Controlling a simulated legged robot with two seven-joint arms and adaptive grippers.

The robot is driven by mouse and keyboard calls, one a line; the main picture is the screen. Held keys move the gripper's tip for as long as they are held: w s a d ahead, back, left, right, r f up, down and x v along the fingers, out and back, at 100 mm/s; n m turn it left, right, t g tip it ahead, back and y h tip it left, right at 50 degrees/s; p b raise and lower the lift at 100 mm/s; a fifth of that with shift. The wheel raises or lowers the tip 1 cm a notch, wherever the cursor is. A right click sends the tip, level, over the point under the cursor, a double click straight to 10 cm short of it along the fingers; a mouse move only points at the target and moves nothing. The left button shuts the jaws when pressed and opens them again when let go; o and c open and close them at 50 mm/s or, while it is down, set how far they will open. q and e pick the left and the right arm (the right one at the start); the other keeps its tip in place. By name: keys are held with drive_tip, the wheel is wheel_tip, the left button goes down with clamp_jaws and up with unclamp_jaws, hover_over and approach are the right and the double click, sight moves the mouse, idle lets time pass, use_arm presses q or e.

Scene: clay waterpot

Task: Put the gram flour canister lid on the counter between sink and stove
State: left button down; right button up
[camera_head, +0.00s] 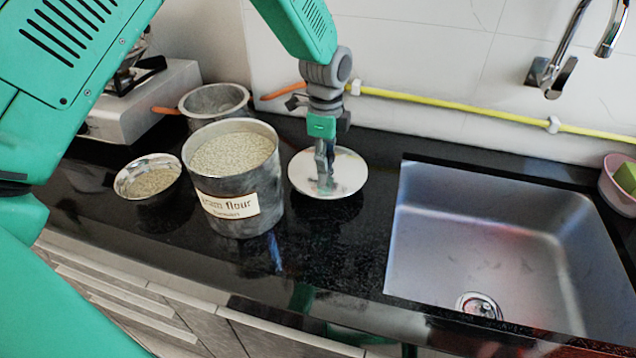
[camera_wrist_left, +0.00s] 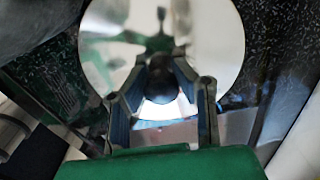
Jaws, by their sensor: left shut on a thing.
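The round, shiny metal lid (camera_head: 346,172) is at the counter between the flour canister and the sink. My left gripper (camera_head: 325,185) comes down from above and is shut on the lid at its middle. In the left wrist view the lid (camera_wrist_left: 215,40) lies beyond the fingers of the gripper (camera_wrist_left: 160,85). I cannot tell whether the lid touches the counter. The gram flour canister (camera_head: 232,212) stands open and full to the left of the lid. The black counter (camera_head: 335,255) is around them. The sink (camera_head: 480,225) is to the right. My right gripper is not in view.
A small steel bowl (camera_head: 147,187) of grain stands left of the canister, and a steel pan (camera_head: 213,103) behind it. The stove (camera_head: 150,100) is at the back left. A yellow pipe (camera_head: 450,104) runs along the wall. The faucet (camera_head: 560,65) hangs above the sink.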

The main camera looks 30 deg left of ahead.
sight(326, 186)
use_arm(q)
drive_tip(key=s+d, duration=0.1)
drive_tip(key=s+d+f, duration=0.1)
drive_tip(key=s+d, duration=0.1)
drive_tip(key=shift+s+f, duration=0.15)
drive_tip(key=shift+f, duration=0.1)
drive_tip(key=shift+s+a+f, duration=0.15)
drive_tip(key=shift+s+f, duration=0.6)
drive_tip(key=shift+s, duration=0.05)
drive_tip(key=shift+s+a+f, duration=0.1)
drive_tip(key=shift+a+f, duration=0.15)
drive_tip(key=shift+a, duration=0.3)
drive_tip(key=c, duration=1.3)
unclamp_jaws()
drive_tip(key=shift+d+r, duration=0.3)
drive_tip(key=shift+d, duration=0.4)
drive_tip(key=shift+r, duration=0.35)
wheel_tip(326, 186, up, 11)
drive_tip(key=p, duration=0.1)
drive_tip(key=shift+a, duration=0.15)
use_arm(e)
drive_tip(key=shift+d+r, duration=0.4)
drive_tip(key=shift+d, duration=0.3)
use_arm(q)
drive_tip(key=shift+a, duration=0.35)
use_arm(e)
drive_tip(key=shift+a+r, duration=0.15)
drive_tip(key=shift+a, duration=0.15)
